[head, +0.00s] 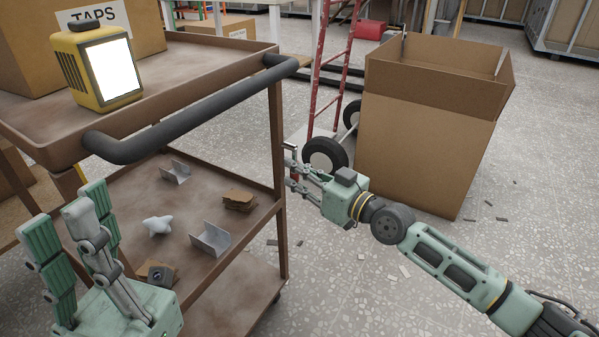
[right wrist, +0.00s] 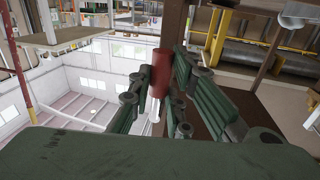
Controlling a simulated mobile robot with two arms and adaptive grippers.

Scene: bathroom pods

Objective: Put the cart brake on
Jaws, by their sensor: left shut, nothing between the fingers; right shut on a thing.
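The brown cart (head: 235,44) stands at the left of the head view, with a black push handle (head: 190,118). A small lever with a red grip (head: 294,177) is at the cart's right corner post (head: 278,140). My right gripper (head: 291,172) is shut on the red grip, beside the post. In the right wrist view the red grip (right wrist: 160,72) stands between the fingers, and the fingers partly hide it. My left gripper (head: 68,212) is shut and empty, low at the left in front of the cart.
A yellow work lamp (head: 85,75) and a box marked TAPS (head: 140,18) stand on the cart's top tray. Brackets (head: 212,238) and small parts lie on the shelf below. An open cardboard box (head: 425,140) and a red hand truck (head: 330,80) stand to the right.

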